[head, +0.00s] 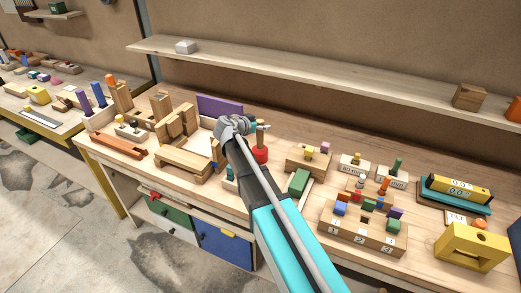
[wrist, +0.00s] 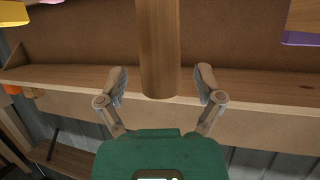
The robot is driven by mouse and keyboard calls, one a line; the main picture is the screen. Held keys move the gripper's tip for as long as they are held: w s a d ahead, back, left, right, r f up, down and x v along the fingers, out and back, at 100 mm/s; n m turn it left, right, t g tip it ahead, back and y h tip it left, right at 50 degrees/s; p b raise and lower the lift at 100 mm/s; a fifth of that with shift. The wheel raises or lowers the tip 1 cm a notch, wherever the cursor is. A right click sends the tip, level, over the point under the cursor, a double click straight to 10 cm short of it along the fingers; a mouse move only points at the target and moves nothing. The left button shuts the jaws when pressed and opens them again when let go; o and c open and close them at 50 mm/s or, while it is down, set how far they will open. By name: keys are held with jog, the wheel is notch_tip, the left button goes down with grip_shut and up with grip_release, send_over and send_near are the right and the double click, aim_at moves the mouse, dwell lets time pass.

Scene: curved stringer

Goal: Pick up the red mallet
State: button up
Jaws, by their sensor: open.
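The red mallet stands upright on the workbench in the head view, with its red head (head: 261,154) low and its wooden handle (head: 261,136) rising from it. My gripper (head: 256,127) is at the upper part of the handle, partly hidden by my own arm. In the wrist view my gripper (wrist: 160,80) is open, one finger on each side of a wooden handle (wrist: 159,45). Gaps show between the handle and both fingers. The red head is not in the wrist view.
Wooden blocks (head: 183,160) and a purple board (head: 220,106) stand left of the mallet. A wooden stand (head: 308,164) with small pieces is on its right. A long shelf (head: 310,76) runs along the wall behind.

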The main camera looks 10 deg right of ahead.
grip_shut()
dwell(0.4)
jog(key=shift+r, duration=0.1)
notch_tip(320, 180, up, 3)
jog(key=p, duration=0.3)
jog(key=shift+f, duration=0.2)
jog(key=s+a+r+p, duration=0.5)
jog(key=s+r+p, duration=0.5)
jog(key=s, duration=0.3)
jog(key=shift+a, duration=0.2)
dwell(0.6)
